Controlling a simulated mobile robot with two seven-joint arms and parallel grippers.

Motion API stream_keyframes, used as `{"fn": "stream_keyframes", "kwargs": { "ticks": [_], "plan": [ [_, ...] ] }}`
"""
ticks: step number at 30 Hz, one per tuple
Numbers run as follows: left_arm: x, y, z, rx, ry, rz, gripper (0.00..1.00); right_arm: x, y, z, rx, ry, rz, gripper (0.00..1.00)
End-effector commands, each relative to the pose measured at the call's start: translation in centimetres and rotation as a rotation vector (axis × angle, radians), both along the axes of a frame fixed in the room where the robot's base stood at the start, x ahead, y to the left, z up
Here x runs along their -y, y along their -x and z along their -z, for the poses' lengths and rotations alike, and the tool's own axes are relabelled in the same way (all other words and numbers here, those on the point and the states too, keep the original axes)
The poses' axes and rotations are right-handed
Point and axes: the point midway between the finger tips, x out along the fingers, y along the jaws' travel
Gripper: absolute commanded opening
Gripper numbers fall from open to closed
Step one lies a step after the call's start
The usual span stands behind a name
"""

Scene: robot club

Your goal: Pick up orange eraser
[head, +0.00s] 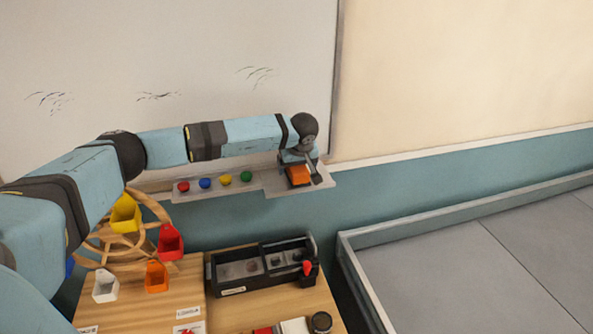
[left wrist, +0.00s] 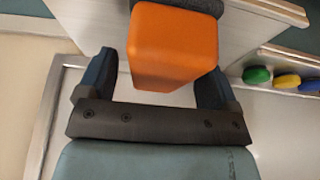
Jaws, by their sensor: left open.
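The orange eraser (head: 299,175) sits on the right end of the whiteboard's tray, in the head view. It looks like an orange block, and in the left wrist view (left wrist: 172,48) a dark grey part shows at its top edge. My left gripper (head: 300,170) is at the eraser. In the left wrist view my left gripper (left wrist: 155,80) is open, with one finger on each side of the orange block. A gap shows between the block and the left finger; the right finger is close to it, and I cannot tell whether they touch. My right gripper is not in view.
The tray (head: 275,187) also holds red, blue, yellow and green round magnets (head: 226,179) left of the eraser. Below are a wooden wheel with coloured cups (head: 124,214), a wooden table (head: 190,280) and a black organiser (head: 240,269). A low-walled grey area (head: 450,260) lies right.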

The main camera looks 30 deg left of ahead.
Motion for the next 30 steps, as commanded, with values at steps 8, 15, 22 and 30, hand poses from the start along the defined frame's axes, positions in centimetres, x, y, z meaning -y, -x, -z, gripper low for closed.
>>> {"fn": "stream_keyframes", "kwargs": {
  "ticks": [8, 15, 22, 30],
  "plan": [
    [-0.01, 0.01, 0.21, 0.0, 0.0, 0.0, 0.85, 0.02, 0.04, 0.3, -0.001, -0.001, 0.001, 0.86],
    [-0.01, 0.01, 0.47, 0.0, 0.0, 0.0, 0.85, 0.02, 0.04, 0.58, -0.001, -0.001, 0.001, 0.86],
    [-0.01, 0.0, 0.43, 0.0, 0.0, 0.0, 0.85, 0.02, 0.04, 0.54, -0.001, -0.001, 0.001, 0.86],
    [-0.01, 0.0, 0.43, 0.0, 0.0, 0.0, 0.37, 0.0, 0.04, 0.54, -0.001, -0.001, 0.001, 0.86]
  ]
}}
